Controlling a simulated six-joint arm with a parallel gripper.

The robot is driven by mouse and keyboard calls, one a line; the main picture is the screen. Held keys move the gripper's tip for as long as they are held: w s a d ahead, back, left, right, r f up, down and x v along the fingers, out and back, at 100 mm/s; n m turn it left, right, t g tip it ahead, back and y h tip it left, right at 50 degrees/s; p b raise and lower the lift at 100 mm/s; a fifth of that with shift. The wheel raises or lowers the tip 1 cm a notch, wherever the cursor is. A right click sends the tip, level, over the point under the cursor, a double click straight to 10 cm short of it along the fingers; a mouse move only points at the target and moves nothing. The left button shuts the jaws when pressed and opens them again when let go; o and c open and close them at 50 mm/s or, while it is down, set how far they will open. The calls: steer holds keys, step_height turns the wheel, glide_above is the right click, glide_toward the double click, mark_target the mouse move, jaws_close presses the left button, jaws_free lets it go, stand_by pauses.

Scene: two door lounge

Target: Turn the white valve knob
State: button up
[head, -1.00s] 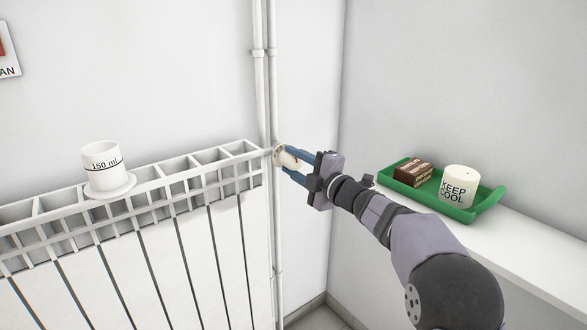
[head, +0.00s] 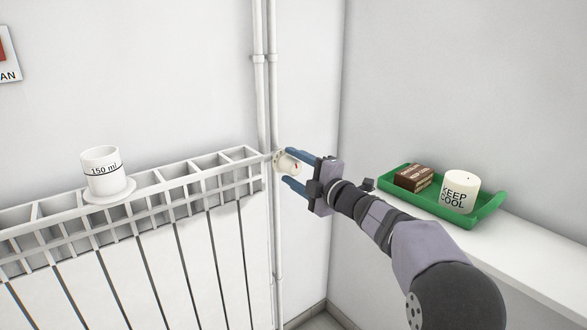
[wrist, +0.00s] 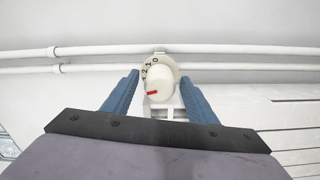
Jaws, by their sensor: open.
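The white valve knob (head: 288,164) sits at the top right end of the white radiator (head: 150,205), beside the vertical pipes. In the wrist view the knob (wrist: 158,84) shows a red mark and printed numbers on its collar. My gripper (head: 290,169) is open, with its blue fingers pointing at the knob. In the wrist view the gripper (wrist: 160,100) has one finger on each side of the knob, with gaps visible. The knob appears at or just beyond the fingertips. Contact does not show.
A white 150 ml cup (head: 102,170) stands on a saucer (head: 110,192) on the radiator. White pipes (head: 266,80) run beside the knob.

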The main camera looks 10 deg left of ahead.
mark_target(297, 170)
steer(key=v, duration=0.7)
steer(key=shift+b, duration=0.3)
steer(key=shift+s+d, duration=0.1)
steer(key=shift+s, duration=0.05)
steer(key=s+d+f+m+g+h+b, duration=0.1)
steer(key=s+d+f+m+h, duration=0.45)
steer(key=d+f+m, duration=0.4)
steer(key=s+d+f+m+g+h+b, duration=0.2)
steer(key=s+d+f+m+h, duration=0.3)
steer(key=d+f+m+h, duration=0.4)
steer(key=s+d+f+m+g+y+p, duration=0.1)
steer(key=s+f+m+g+p, duration=0.3)
steer(key=s, duration=0.9)
steer(key=s+d+f+m+g+y+b, duration=0.1)
steer(key=s+f+m+g, duration=0.3)
steer(key=s+f, duration=0.7)
step_height(297, 170, up, 32)
steer(key=s+n+g+p, duration=0.1)
steer(key=s+p, duration=0.1)
steer(key=p, duration=2.7)
steer(key=shift+s+a+f+g+p, duration=0.15)
steer(key=shift+s+g+p, duration=0.15)
steer(key=shift+s+g, duration=0.1)
